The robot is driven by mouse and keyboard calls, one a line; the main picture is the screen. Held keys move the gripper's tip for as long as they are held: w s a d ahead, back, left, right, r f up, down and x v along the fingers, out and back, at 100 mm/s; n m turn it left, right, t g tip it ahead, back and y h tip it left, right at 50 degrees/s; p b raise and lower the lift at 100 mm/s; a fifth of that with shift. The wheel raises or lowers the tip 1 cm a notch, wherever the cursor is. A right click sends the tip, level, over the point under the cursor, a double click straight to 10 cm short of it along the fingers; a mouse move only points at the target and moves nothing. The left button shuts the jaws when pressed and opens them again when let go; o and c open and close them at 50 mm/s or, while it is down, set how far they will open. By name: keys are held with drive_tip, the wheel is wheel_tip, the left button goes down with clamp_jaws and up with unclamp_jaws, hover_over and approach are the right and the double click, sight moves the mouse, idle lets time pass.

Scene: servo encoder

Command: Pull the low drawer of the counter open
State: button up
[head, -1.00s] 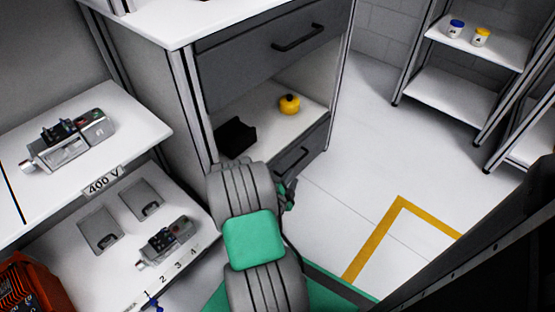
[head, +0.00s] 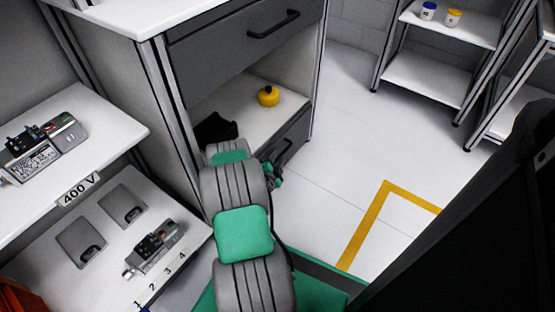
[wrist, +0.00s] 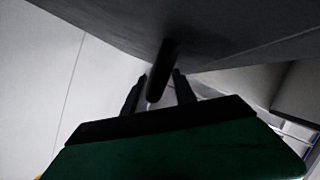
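The counter's low drawer (head: 297,134) has a dark grey front below an open shelf bay. It looks flush with the counter, though my arm hides much of it in the head view. Its dark bar handle (head: 284,153) shows just beyond my gripper (head: 271,178), which is partly hidden by my arm. In the wrist view, the handle (wrist: 163,70) runs between the two dark fingertips of my gripper (wrist: 160,77). Thin gaps seem to show beside the handle, so the fingers look open around it.
The counter's upper drawer (head: 250,45) is shut. A yellow round object (head: 268,96) and a black bin (head: 214,129) sit in the open bay. Clear white floor (head: 335,150) lies to the right, with a shelf rack (head: 425,80) beyond. A workbench (head: 70,215) stands at left.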

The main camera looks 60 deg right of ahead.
clamp_jaws()
idle(1.2)
